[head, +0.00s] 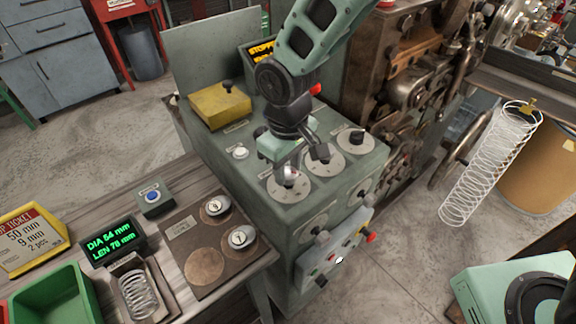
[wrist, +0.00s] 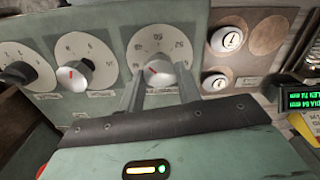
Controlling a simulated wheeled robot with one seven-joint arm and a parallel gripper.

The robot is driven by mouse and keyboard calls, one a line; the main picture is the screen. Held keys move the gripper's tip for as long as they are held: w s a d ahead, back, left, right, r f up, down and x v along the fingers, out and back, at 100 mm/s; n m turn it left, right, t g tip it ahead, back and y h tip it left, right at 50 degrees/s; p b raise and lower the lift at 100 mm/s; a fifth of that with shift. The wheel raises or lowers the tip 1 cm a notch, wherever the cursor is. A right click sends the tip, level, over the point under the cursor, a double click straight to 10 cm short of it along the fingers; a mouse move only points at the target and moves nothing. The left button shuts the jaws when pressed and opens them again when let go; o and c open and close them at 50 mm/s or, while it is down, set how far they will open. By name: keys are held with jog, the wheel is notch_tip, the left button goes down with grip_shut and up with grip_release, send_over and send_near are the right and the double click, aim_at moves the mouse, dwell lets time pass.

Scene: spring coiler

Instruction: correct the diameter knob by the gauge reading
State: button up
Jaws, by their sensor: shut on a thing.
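My gripper (head: 286,170) points down at the nearest of three round dials on top of the green control console. In the wrist view, my gripper (wrist: 163,95) is shut on that dial's knob (wrist: 154,72), which has a red pointer mark. The dial plate (wrist: 140,45) carries numbers around 50; its label is unreadable, so I cannot confirm it is the diameter knob. The gauge display (head: 112,242) reads DIA 54 mm and LEN 78 mm in green. The ticket (head: 33,238) shows 50 mm, 9 mm and 2 pcs. A wire spring (head: 138,293) lies in the tray by the gauge.
Two other dials, the middle one (head: 326,165) and the far one (head: 355,141), stand beside my gripper. A yellow block (head: 218,106) and a white button (head: 240,152) are on the console. A blue button box (head: 153,197) and green bin (head: 50,300) are on the bench.

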aim_at(288, 171)
jog(key=shift+n, duration=0.6)
jog(key=o, duration=1)
notch_tip(288, 171, up, 18)
jog(key=b, duration=0.3)
jog(key=shift+f, duration=0.25)
jog(key=s+d+f+m, duration=0.1)
jog(key=s+d+f, duration=0.3)
jog(key=s, duration=0.5)
jog(key=s+d+f+m, duration=0.1)
jog(key=s+d+f, duration=0.4)
jog(key=s, duration=0.3)
jog(key=shift+s+d+y+b, duration=0.3)
jog(key=shift+s+d+b, duration=0.15)
jog(key=shift+d, duration=0.25)
